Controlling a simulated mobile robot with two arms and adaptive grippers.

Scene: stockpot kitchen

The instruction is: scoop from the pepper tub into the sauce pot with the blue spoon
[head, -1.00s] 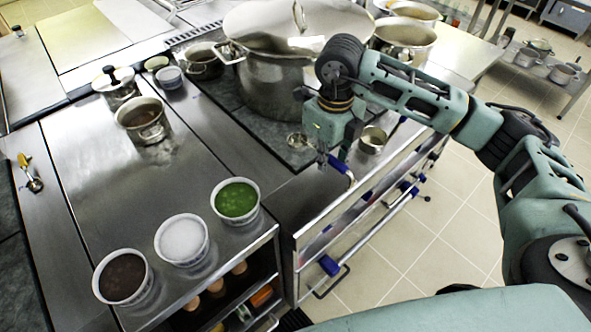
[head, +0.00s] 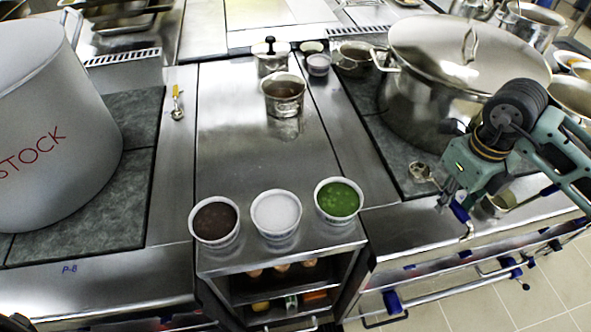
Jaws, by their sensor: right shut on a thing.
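The pepper tub (head: 214,221), white with dark brown-black contents, is the leftmost of three tubs on the front of the middle counter. The sauce pot (head: 284,95), a small steel pot with brown contents, stands farther back on that counter. My right gripper (head: 456,190) is at the right, in front of the large lidded pot. It is shut on the blue spoon (head: 461,212); the blue handle shows below the fingers and the metal bowl points left, apart from both tub and pot. The bowl looks empty. My left gripper is out of view.
A tub of white grains (head: 276,215) and a tub of green contents (head: 339,199) stand right of the pepper tub. A large lidded pot (head: 425,85) is at the right, a stock pot (head: 60,150) at the left. A yellow-handled spoon (head: 177,103) lies left. The middle counter is mostly clear.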

